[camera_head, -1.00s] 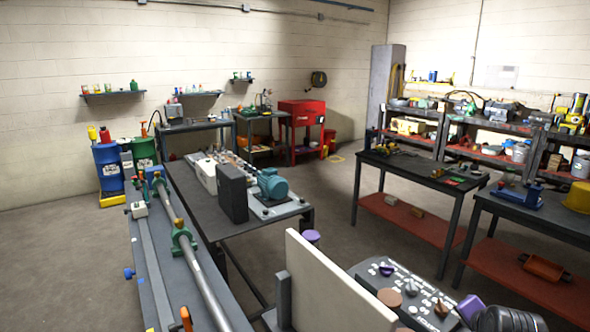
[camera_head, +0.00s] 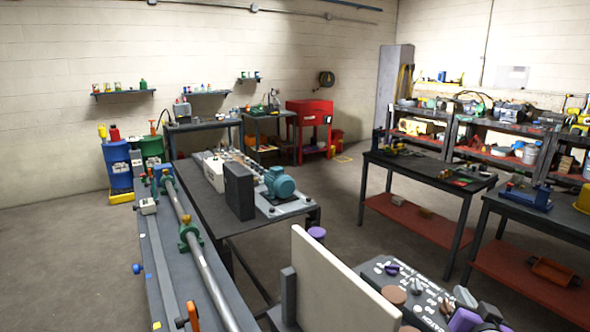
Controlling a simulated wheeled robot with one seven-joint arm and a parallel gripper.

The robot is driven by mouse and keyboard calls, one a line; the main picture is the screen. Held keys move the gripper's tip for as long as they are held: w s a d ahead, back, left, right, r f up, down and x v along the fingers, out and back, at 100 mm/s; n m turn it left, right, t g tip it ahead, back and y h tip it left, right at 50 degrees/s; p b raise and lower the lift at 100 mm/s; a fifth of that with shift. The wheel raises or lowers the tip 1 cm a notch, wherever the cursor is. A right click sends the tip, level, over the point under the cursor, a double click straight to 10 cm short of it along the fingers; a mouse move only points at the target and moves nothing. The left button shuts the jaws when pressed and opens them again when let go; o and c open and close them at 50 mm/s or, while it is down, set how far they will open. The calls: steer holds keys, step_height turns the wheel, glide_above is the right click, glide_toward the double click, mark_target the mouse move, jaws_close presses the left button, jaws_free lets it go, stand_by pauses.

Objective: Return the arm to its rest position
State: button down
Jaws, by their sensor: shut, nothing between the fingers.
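My gripper and arm are not in view that I can make out. A teal motor (camera_head: 279,182) sits on a plate on the dark workbench (camera_head: 190,197) in the middle. A black upright box (camera_head: 239,191) stands just left of the motor, with a pale box (camera_head: 214,173) behind it.
A long bench (camera_head: 160,270) with a metal shaft (camera_head: 208,275) runs along the left foreground. A pale upright panel (camera_head: 335,285) and a control panel (camera_head: 400,290) fill the lower middle. Tables (camera_head: 480,182) and loaded shelves stand right. Floor (camera_head: 60,245) at left is clear.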

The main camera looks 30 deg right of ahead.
steer(key=s+a+f+n+t+y, duration=0.1)
steer(key=s+a+n+t, duration=0.15)
steer(key=a, duration=0.55)
steer(key=s+a+f+n+t+y, duration=0.1)
steer(key=s+a+n+y, duration=0.1)
steer(key=a+n, duration=0.35)
steer(key=s+a+f+n+y+b, duration=0.1)
steer(key=s+a+f+n+y, duration=0.1)
steer(key=s+a, duration=0.8)
steer(key=s+a+f+n+y+b, duration=0.2)
steer(key=s+a+y, duration=0.3)
steer(key=s+a, duration=0.5)
steer(key=a+f, duration=0.1)
steer(key=a, duration=0.2)
steer(key=shift+s+a+y, duration=0.2)
steer(key=shift+a+y, duration=0.1)
steer(key=shift+a, duration=0.05)
steer(key=shift+f+g, duration=0.1)
steer(key=shift+g, duration=0.15)
stand_by(3.7)
